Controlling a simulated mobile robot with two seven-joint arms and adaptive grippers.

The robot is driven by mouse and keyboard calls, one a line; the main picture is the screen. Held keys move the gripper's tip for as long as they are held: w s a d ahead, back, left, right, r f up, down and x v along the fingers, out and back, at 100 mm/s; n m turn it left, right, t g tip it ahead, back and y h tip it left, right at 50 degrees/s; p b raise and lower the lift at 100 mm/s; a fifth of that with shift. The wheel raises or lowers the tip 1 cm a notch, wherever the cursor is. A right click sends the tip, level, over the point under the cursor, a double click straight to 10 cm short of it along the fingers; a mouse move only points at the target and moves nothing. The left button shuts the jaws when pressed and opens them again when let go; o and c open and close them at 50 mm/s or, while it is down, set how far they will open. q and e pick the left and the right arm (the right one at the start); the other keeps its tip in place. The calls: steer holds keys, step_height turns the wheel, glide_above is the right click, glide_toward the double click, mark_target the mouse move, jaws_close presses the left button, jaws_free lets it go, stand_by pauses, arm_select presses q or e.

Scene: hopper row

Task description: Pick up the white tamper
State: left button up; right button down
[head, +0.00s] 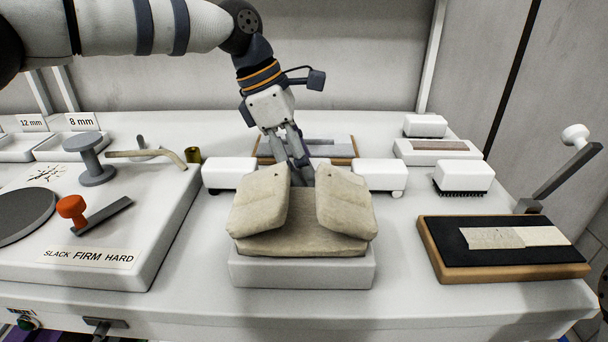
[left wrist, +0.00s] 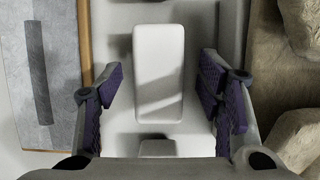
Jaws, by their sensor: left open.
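My left gripper (head: 298,172) reaches down behind the beige cushions, its fingertips partly hidden there. In the left wrist view the gripper (left wrist: 163,95) is open, with purple-padded fingers on either side of a white rounded block (left wrist: 158,70), which looks like the white tamper. No grip on it shows; there is a gap on both sides. In the head view only a bit of white shows behind the fingers. Similar white blocks stand to the left (head: 229,173) and right (head: 380,174). My right gripper is not in view.
Beige cushions (head: 302,235) on a grey-white base (head: 302,272) stand in front of the gripper. A wood-framed board (left wrist: 83,45) lies beside it. More white blocks (head: 463,176) and a black-topped board (head: 500,270) are at right; a labelled console (head: 110,230) is at left.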

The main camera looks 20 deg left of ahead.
arm_select(q)
steer(key=shift+w+d+f, duration=0.1)
steer(key=shift+d+f, duration=0.15)
steer(key=shift+f, duration=0.3)
steer(key=c, duration=1.4)
step_height(320, 180, up, 10)
steer(key=shift+r+b, duration=0.1)
steer(key=shift+b, duration=0.2)
steer(key=o, duration=0.7)
steer(key=shift+c, duration=0.2)
steer(key=c, duration=0.6)
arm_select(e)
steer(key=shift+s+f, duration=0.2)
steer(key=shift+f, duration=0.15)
